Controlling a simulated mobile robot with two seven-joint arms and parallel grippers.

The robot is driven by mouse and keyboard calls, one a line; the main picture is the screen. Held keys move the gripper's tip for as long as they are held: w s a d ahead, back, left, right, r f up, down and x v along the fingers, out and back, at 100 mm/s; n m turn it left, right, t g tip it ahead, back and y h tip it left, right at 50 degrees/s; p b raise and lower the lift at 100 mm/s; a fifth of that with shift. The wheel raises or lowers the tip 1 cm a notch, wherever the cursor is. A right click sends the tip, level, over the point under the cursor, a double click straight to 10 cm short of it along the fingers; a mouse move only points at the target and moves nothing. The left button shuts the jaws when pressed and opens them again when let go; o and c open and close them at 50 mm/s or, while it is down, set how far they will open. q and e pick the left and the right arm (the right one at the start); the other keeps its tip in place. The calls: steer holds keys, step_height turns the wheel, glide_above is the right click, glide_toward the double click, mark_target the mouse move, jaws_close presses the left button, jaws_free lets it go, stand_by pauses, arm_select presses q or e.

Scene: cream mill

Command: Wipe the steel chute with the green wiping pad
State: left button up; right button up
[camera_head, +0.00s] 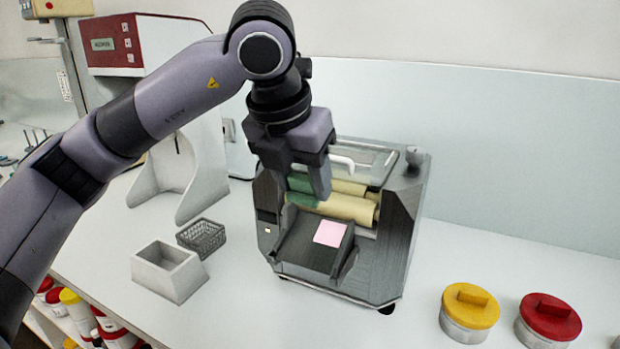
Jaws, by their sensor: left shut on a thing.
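The steel chute (301,245) is the dark sloped tray on the front of the mill (393,250). A flat pink patch (330,233) lies on its right upper part. My left gripper (308,190) is over the upper left of the chute, in front of the rollers, pointing down. It is shut on the green wiping pad (301,191), which is largely hidden by the fingers. I cannot tell whether the pad touches the chute or the rollers. My right gripper is not in view.
Cream rollers (347,207) lie just behind the chute. An open grey box (168,273) and a dark mesh basket (202,237) stand left of the mill. Yellow-lidded (469,308) and red-lidded (549,318) jars stand at right. The bench between mill and jars is clear.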

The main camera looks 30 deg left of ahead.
arm_select(q)
steer(key=shift+w+d, duration=0.1)
steer(key=shift+d, duration=0.1)
steer(key=shift+b+x, duration=0.4)
steer(key=shift+x, duration=0.4)
steer(key=b, duration=0.2)
glide_above(310, 250)
steer(key=w, duration=0.2)
step_height(310, 250, down, 6)
steer(key=shift+a+f, duration=0.1)
steer(key=shift+a, duration=0.05)
steer(key=s+b, duration=0.1)
steer(key=s+f+b, duration=0.1)
steer(key=s+b, duration=0.1)
steer(key=shift+f, duration=0.1)
steer(key=shift+s+b, duration=0.3)
steer(key=shift+s, duration=0.2)
steer(key=shift+w+f+b, duration=0.2)
steer(key=shift+f+b, duration=0.3)
steer(key=shift+f, duration=0.05)
steer(key=shift+r, duration=0.1)
